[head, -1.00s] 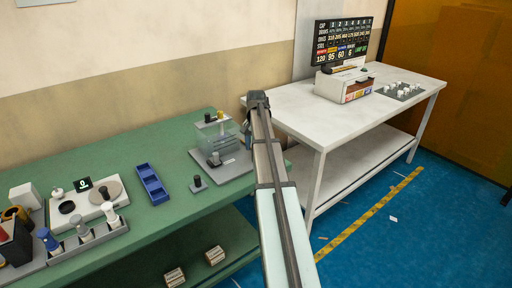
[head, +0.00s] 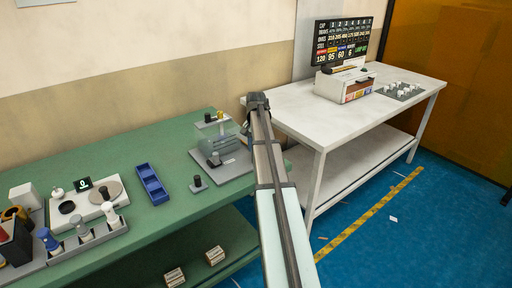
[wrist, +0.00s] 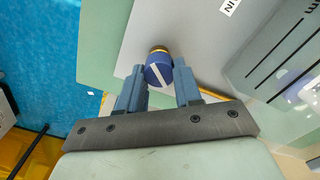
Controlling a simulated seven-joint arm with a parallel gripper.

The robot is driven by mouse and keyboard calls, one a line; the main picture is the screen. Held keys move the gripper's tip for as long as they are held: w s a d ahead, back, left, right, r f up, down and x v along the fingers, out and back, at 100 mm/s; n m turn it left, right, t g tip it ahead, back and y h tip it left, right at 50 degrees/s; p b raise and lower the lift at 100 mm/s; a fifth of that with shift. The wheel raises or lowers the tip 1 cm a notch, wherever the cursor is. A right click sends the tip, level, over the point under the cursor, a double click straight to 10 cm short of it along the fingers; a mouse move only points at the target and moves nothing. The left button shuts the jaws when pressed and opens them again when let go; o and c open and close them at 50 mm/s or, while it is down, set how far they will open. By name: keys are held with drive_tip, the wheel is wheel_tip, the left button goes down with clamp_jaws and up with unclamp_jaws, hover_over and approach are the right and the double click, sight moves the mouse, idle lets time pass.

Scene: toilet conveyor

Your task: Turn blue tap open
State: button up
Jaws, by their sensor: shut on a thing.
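The blue tap (wrist: 154,76) is a round blue knob with a white diagonal stripe on its face and a brass-coloured collar behind it, seen in the wrist view. My gripper (wrist: 160,72) has one finger on each side of the knob and is shut on it. In the head view, my arm reaches over the right end of the green bench, by the clear-walled rig (head: 217,140). The tap cannot be made out there, and my fingers are mostly hidden behind the arm.
The grey plate (wrist: 200,40) behind the tap bears an "IN" label (wrist: 230,7). On the green bench (head: 165,220) are a blue tray (head: 152,184) and a white scale-like unit (head: 92,205). A white table (head: 290,105) with a screen (head: 341,42) stands to the right.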

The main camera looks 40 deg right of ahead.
drive_tip(key=shift+n, duration=0.4)
drive_tip(key=n, duration=0.3)
drive_tip(key=shift+a+n, duration=0.1)
drive_tip(key=shift+n, duration=2)
drive_tip(key=o, duration=1)
drive_tip(key=shift+o, duration=0.2)
drive_tip(key=shift+w, duration=0.1)
wheel_tip(320, 180, up, 14)
